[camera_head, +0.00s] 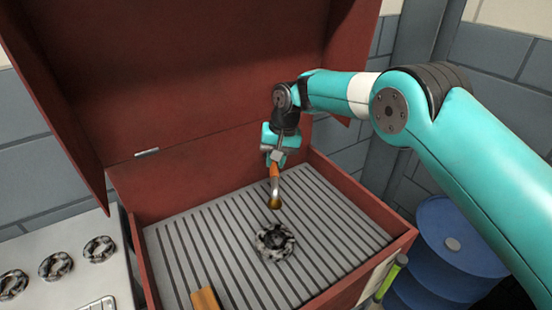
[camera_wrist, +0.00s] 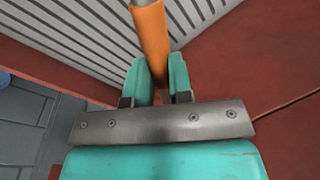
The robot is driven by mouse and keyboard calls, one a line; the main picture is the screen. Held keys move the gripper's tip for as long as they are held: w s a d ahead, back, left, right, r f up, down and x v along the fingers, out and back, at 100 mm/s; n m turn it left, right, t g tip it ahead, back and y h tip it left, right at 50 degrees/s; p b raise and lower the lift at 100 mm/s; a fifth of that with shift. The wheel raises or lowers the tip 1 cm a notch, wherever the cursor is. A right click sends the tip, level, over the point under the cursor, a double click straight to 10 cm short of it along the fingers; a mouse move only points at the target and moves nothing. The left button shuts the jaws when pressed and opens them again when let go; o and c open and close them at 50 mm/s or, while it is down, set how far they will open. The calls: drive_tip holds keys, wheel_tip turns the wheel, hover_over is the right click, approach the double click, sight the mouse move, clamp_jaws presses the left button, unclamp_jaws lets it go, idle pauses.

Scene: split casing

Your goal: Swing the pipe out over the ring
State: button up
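The pipe (camera_head: 274,178), with an orange sleeve and a brass-coloured rounded end, hangs down from my gripper (camera_head: 277,156) inside the open red casing. In the wrist view the orange sleeve (camera_wrist: 153,40) runs between the two teal fingers of my gripper (camera_wrist: 160,75), which are shut on it. A grey length shows past the sleeve at the top. The ring (camera_head: 274,254), dark and mottled, lies flat on the slatted grey floor. In the head view the pipe's lower end appears just above the ring, apart from it; the exact height is hard to tell.
The red casing (camera_head: 205,165) has high walls and a raised lid around the slatted floor (camera_head: 330,225). An orange block (camera_head: 205,299) lies at the near edge. Several similar rings (camera_head: 56,267) sit on a white surface at left. A blue barrel (camera_head: 450,245) stands at right.

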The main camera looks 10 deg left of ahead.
drive_tip(key=o, duration=0.4)
drive_tip(key=shift+d, duration=0.15)
drive_tip(key=shift+c, duration=0.2)
drive_tip(key=shift+r, duration=0.1)
drive_tip(key=d+r+p, duration=0.3)
drive_tip(key=r, duration=1.4)
drive_tip(key=shift+w+d, duration=0.15)
drive_tip(key=shift+w, duration=0.15)
